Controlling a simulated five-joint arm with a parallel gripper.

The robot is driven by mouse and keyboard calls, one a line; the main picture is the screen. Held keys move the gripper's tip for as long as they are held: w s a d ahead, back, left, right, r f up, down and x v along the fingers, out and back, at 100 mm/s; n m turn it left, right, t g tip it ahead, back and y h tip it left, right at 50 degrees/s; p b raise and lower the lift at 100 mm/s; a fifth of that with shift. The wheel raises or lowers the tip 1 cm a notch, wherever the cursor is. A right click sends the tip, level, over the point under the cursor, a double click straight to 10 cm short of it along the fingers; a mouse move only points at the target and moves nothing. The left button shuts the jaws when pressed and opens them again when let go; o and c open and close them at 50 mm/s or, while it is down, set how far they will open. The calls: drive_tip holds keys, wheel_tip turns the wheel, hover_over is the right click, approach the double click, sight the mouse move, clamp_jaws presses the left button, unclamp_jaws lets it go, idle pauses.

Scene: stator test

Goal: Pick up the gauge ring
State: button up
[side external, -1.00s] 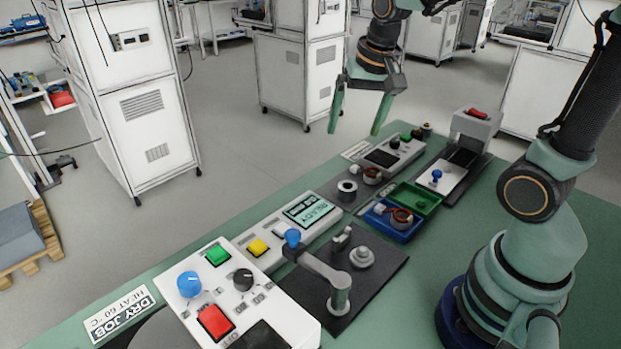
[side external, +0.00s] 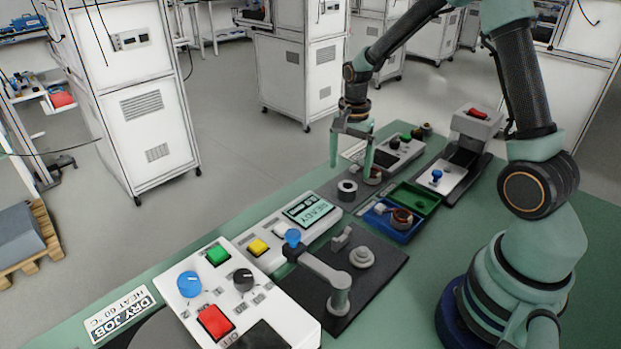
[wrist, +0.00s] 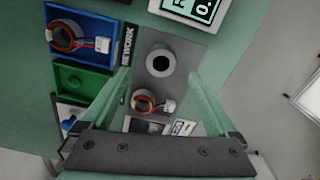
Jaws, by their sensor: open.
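The gauge ring (side external: 347,190) is a grey metal ring with a dark hole. It lies flat on a dark grey plate (side external: 328,190) and also shows in the wrist view (wrist: 160,62). My gripper (side external: 351,168) is open and empty, pointing down above the plate. In the wrist view my gripper (wrist: 160,73) has its fingertips either side of the ring in the picture, with the ring clear of both. The height gap is hard to judge.
A copper-wound stator (wrist: 143,102) sits on the same plate beside the ring. Another stator (side external: 402,217) lies in the blue bin (side external: 384,228), beside a green bin (side external: 427,197). The display panel (side external: 312,209) stands on the ring's other side.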

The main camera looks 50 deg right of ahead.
sight(347, 183)
drive_tip(key=shift+w+f, duration=0.1)
drive_tip(key=shift+f, duration=3)
drive_tip(key=shift+r, duration=0.1)
clamp_jaws()
